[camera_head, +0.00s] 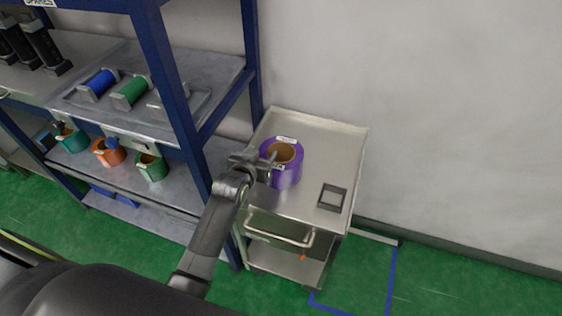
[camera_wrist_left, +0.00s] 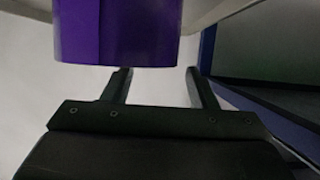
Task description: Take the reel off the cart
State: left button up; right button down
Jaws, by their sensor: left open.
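A purple reel (camera_head: 287,172) with a brown hollow core and a small white label on top stands on the top shelf of the metal cart (camera_head: 312,135). My left gripper (camera_head: 268,165) is open at the reel's left side, close to its rim. In the left wrist view the reel (camera_wrist_left: 120,35) fills the upper left, beyond the two spread fingers of the left gripper (camera_wrist_left: 158,88). Nothing shows between the fingers near their base. I cannot tell whether a finger touches the reel. My right gripper is not in view.
A small dark square frame (camera_head: 332,197) lies on the cart's right front. A blue-posted shelf rack (camera_head: 168,75) with blue and green spools and several small pots stands close on the left. Blue tape (camera_head: 390,285) marks clear green floor at right.

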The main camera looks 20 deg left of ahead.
pick_arm(q)
jog(key=shift+x, duration=1.35)
jog(key=shift+s, duration=0.1)
jog(key=c, duration=1.1)
jog(key=shift+s+f, duration=0.1)
jog(key=shift+f, duration=0.05)
grip_shut()
jog(key=shift+f, duration=0.2)
jog(key=shift+r, duration=0.25)
